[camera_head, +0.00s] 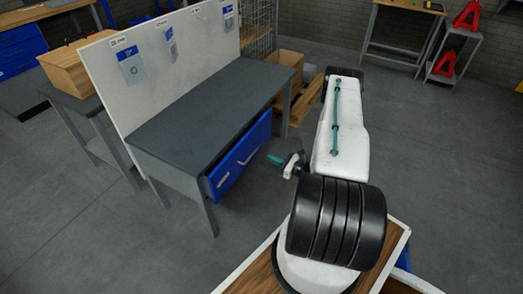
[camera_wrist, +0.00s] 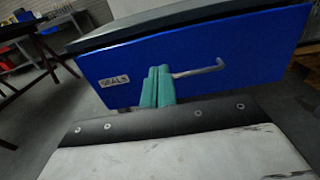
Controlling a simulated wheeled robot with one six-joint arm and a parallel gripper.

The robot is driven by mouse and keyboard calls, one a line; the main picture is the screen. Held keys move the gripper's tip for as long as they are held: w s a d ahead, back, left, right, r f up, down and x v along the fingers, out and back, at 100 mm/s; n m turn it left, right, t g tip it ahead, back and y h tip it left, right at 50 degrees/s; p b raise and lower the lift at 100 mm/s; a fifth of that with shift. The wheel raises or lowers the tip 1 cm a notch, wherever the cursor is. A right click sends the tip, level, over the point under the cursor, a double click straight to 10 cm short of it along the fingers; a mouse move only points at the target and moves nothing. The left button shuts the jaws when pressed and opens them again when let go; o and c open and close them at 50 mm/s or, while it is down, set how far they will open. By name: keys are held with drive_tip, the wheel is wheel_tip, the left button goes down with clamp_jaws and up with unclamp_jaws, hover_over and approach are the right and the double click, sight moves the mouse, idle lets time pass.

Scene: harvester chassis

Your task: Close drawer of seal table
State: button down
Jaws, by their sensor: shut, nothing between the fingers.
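The seal table (camera_head: 215,105) has a dark grey top and grey legs, and stands left of centre in the head view. Its blue drawer (camera_head: 240,157) is under the top on the right side. In the wrist view the drawer front (camera_wrist: 235,65) fills the upper middle, with a "SEALS" label and a metal handle. The drawer front looks close under the table edge; I cannot tell how far out it stands. My gripper (camera_head: 275,160) has teal fingers, shut and empty. In the wrist view the fingers (camera_wrist: 157,88) point at the drawer front, left of the handle; contact is unclear.
A white board (camera_head: 165,55) with hanging packets stands along the table's back. A cardboard box (camera_head: 285,59) and wooden pallet (camera_head: 302,100) are beyond the table's far end. Another box (camera_head: 70,72) is on a table at left. The floor in front is clear.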

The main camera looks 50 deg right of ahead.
drive_tip(key=a, duration=0.2)
approach(238, 149)
drive_tip(key=x, duration=0.6)
drive_tip(key=shift+w+a+f, duration=0.1)
drive_tip(key=shift+w+a, duration=0.1)
drive_tip(key=shift+w, duration=0.15)
drive_tip(key=x, duration=0.4)
drive_tip(key=shift+w+a, duration=0.1)
drive_tip(key=shift+w, duration=0.25)
drive_tip(key=shift+w+r, duration=0.15)
drive_tip(key=shift+r, duration=0.05)
